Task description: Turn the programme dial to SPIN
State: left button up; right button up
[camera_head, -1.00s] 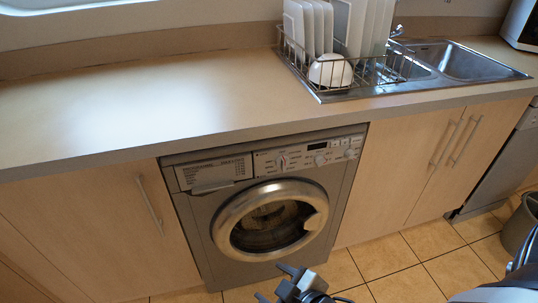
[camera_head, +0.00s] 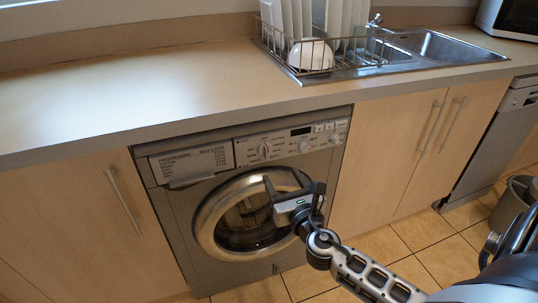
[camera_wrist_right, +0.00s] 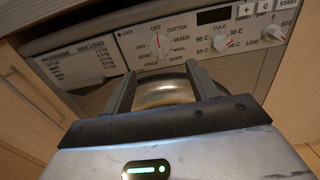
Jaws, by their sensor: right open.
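The programme dial (camera_head: 264,151) is a small pale knob on the washing machine's control panel; it also shows in the right wrist view (camera_wrist_right: 158,45). Its mark appears to point up towards OFF, and SPIN is printed at its lower left. My right gripper (camera_head: 293,185) is in front of the machine door, below the dial. In the wrist view its two fingers (camera_wrist_right: 161,70) are apart and empty, with the dial beyond and above the gap. They look clear of the dial. My left gripper is out of view.
Two more dials sit to the right, the temperature dial (camera_wrist_right: 222,43) and the spin-speed dial (camera_wrist_right: 272,32). The programme drawer (camera_head: 193,163) is at the left. The worktop edge (camera_head: 250,112) overhangs the panel. The round door (camera_head: 208,222) is shut.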

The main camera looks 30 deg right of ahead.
aim_at(268, 154)
jog(key=x, duration=1)
jog(key=shift+w+a, duration=0.1)
jog(key=c, duration=1)
